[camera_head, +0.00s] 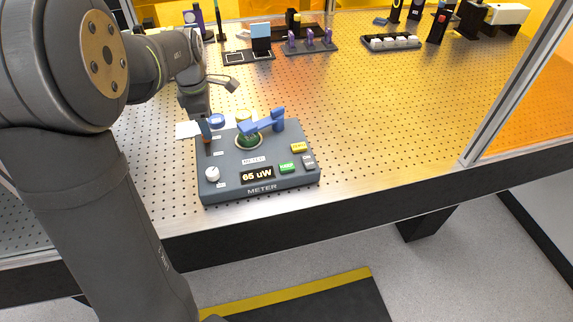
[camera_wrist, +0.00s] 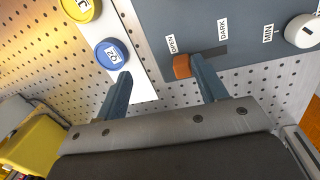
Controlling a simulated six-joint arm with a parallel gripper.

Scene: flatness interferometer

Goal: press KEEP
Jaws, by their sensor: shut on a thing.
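The dark grey METER box (camera_head: 235,183) stands near the front edge of the table. Its front right holds a green button (camera_head: 288,167), whose small lettering appears to read KEEP, and a yellow button (camera_head: 299,147). A lit display (camera_head: 257,175) reads 65 uW. My gripper (camera_head: 206,128) is at the box's back left corner, away from the green button. In the wrist view my gripper (camera_wrist: 160,82) is at an orange slider knob (camera_wrist: 182,66), at the OPEN end of a slot marked OPEN and DARK. The right finger lies against the knob; the left finger's contact is unclear.
A blue arm (camera_head: 262,123) stands up over a green ring on the box. A white knob (camera_head: 212,173) is at its front left. Blue (camera_wrist: 112,54) and yellow caps sit on a white strip beside the box. The table right of the box is clear.

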